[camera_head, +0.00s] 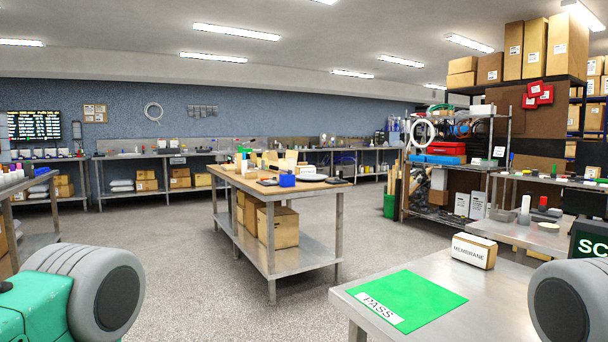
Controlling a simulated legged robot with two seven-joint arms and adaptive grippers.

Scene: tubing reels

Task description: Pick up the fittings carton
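No carton with a readable fittings label is in view, so I cannot tell which one is the fittings carton. A small white and brown carton (474,251) labelled MEMBRANE stands on the metal table (500,297) at the right. Brown cartons (278,227) sit on the lower shelf of the middle bench, and several larger ones (535,48) stand on top of the rack at the upper right. Grey and green parts of my own arms show at the lower left and lower right. Neither of my grippers is in view.
A green PASS mat (408,299) lies bare on the near table. A green bin (389,205) stands by the shelving. Grey floor (190,275) is clear left of the middle bench.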

